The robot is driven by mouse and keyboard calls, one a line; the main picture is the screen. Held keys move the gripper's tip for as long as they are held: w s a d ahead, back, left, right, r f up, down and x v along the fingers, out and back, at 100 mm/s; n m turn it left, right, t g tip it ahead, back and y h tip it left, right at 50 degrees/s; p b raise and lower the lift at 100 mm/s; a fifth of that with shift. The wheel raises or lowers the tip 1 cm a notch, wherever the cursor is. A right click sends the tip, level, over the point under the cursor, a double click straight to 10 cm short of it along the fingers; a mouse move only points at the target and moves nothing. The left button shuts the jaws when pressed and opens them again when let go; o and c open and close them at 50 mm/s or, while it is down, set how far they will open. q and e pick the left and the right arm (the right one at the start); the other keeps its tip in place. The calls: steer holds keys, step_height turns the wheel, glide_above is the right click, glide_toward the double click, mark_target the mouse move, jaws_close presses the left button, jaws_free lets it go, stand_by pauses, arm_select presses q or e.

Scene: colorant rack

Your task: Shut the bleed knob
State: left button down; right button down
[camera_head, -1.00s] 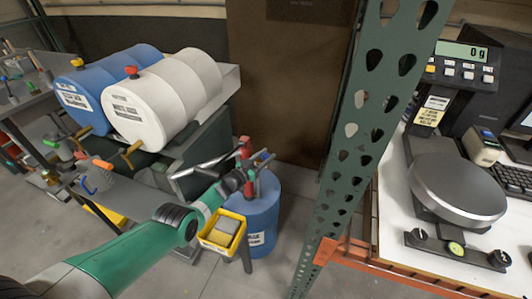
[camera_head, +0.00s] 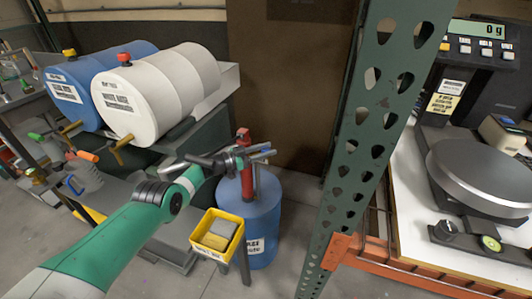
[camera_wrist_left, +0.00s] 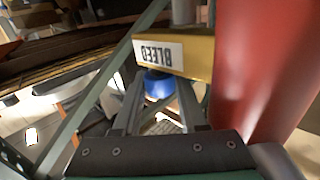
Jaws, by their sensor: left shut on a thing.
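In the left wrist view, a blue bleed knob (camera_wrist_left: 158,84) sits under a yellow bar with a white BLEED label (camera_wrist_left: 158,53). The two fingers of my left gripper (camera_wrist_left: 161,90) lie on either side of the knob, shut on it. A large red cylinder (camera_wrist_left: 258,65) stands close at the right. In the head view my left gripper (camera_head: 262,153) reaches across the red cylinder (camera_head: 247,178) above a blue drum (camera_head: 263,218). The knob is too small or hidden to make out there. My right gripper is not in view.
A yellow bin (camera_head: 218,232) with grey blocks stands just in front of the drum. A green perforated rack post (camera_head: 365,150) rises to its right. White (camera_head: 165,90) and blue (camera_head: 75,88) barrels lie behind my left arm. A scale (camera_head: 480,175) stands at the right.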

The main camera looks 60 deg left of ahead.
arm_select(q)
steer(key=shift+r, duration=0.15)
steer(key=c, duration=0.7)
jaws_free()
steer(key=shift+o, duration=1.1)
steer(key=shift+d, duration=0.1)
steer(key=shift+f, duration=0.25)
